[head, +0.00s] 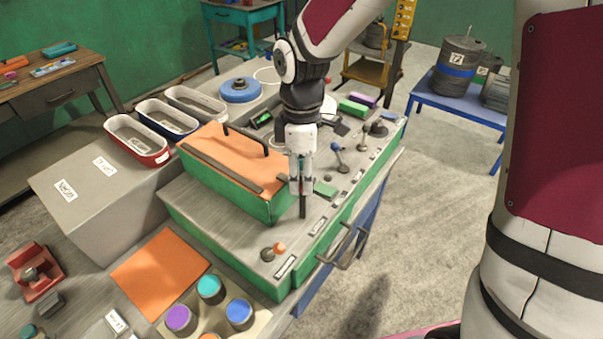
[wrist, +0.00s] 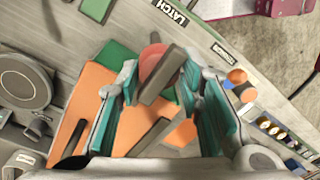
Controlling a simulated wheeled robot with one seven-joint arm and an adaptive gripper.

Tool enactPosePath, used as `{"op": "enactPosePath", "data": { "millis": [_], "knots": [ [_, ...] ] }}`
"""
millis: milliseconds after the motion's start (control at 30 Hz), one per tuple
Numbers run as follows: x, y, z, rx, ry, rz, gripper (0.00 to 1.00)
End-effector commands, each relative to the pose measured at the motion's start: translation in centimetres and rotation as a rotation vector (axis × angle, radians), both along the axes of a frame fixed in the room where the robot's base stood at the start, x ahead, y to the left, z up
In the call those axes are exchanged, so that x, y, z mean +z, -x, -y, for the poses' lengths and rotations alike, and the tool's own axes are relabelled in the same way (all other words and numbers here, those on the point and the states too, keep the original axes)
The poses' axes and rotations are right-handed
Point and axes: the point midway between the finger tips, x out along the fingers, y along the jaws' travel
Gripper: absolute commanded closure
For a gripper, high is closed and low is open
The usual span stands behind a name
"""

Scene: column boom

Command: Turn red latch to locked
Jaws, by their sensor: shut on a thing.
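The red latch (wrist: 151,59) shows in the wrist view as a round red part with a dark grey bar (wrist: 163,75) across it, near the LATCH label (wrist: 170,12). My gripper (wrist: 165,105) has its teal-padded fingers on either side of the bar and is shut on the latch. The exact contact is hard to make out. In the head view my gripper (head: 302,190) points down at the grey panel, beside the green box with the orange lid (head: 225,155). A dark bar (head: 303,208) shows just below the fingertips. The red part is hidden there.
The orange-lidded box, with its raised black handle (head: 246,140), stands close on the left. Knobs and levers (head: 337,150) line the panel behind my gripper. An orange-tipped lever (head: 278,248) stands nearer the front. Coloured caps (head: 210,288) stand at the lower left.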

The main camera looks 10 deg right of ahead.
Motion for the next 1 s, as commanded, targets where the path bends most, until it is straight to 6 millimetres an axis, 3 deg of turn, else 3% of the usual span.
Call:
{"op": "enactPosePath", "data": {
  "millis": [400, 433, 500, 833, 1000],
  "knots": [
    [-0.1, -0.1, 0.6, 0.005, 0.009, -0.002, 0.94],
    [-0.1, -0.1, 0.6, 0.005, 0.010, -0.002, 0.59],
    [0.0, -0.1, 0.6, 0.003, 0.009, -0.002, 0.48],
    [0.2, -0.1, 0.3, 0.003, 0.004, 0.001, 0.48],
    [1.9, -0.3, 0.3, 0.002, 0.004, 0.004, 0.48]
  ]
}}
